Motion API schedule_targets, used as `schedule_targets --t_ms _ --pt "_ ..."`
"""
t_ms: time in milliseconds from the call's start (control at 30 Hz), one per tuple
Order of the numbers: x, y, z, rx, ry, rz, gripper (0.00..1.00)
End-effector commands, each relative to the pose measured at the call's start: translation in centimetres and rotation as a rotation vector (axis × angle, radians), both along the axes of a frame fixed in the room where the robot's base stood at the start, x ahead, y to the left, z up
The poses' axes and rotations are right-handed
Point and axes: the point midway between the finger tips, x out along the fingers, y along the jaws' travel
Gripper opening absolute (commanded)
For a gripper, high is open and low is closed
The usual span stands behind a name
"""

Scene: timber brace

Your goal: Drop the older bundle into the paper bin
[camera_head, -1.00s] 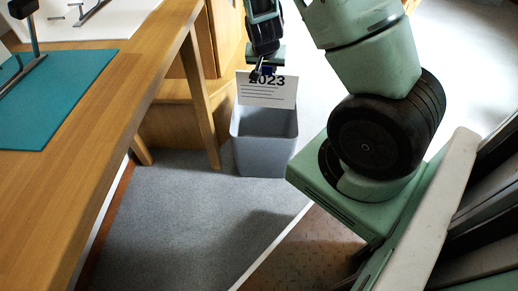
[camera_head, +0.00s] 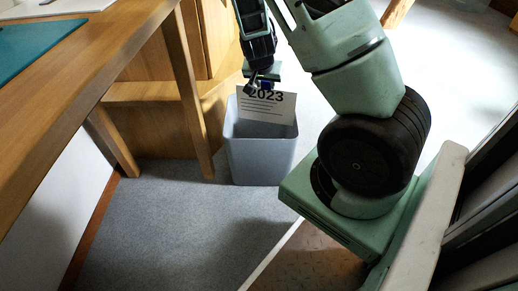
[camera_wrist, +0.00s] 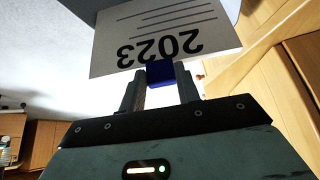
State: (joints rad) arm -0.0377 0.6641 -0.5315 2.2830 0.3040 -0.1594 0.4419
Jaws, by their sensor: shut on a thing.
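A white paper bundle marked "2023" (camera_head: 268,108) hangs from my gripper (camera_head: 262,86) in the head view. In the wrist view the bundle (camera_wrist: 165,30) shows upside down, and my gripper (camera_wrist: 160,82) is shut on a small dark blue piece (camera_wrist: 160,73) at its edge. The grey bin (camera_head: 262,160) stands on the floor, open at the top. The bundle is over the bin's opening, its lower part in front of the bin's back rim. I cannot tell whether it touches the bin. No second bundle is clear in view.
A wooden table (camera_head: 100,55) with a teal mat (camera_head: 35,42) is at the left; its leg (camera_head: 188,95) stands close to the bin's left side. Wooden cabinetry (camera_head: 140,115) is behind. Grey carpet (camera_head: 180,230) in front of the bin is clear.

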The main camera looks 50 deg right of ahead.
Motion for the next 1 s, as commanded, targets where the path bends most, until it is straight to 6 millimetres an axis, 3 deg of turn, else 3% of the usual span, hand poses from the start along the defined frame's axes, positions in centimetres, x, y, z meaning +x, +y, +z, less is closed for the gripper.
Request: schedule_targets --t_ms 33,200,533,567,633,1000 --pt "0.0 0.0 -1.3 -0.001 0.000 0.000 0.00" --pt "0.0 0.0 -2.7 -0.001 0.000 0.000 0.00" --pt "0.0 0.0 -2.8 -0.001 0.000 0.000 0.00" --pt "0.0 0.0 -2.8 -0.001 0.000 0.000 0.35" --pt "0.0 0.0 -2.8 -0.001 0.000 0.000 0.54" --pt "-0.1 0.2 -2.4 0.000 0.000 0.001 0.58"
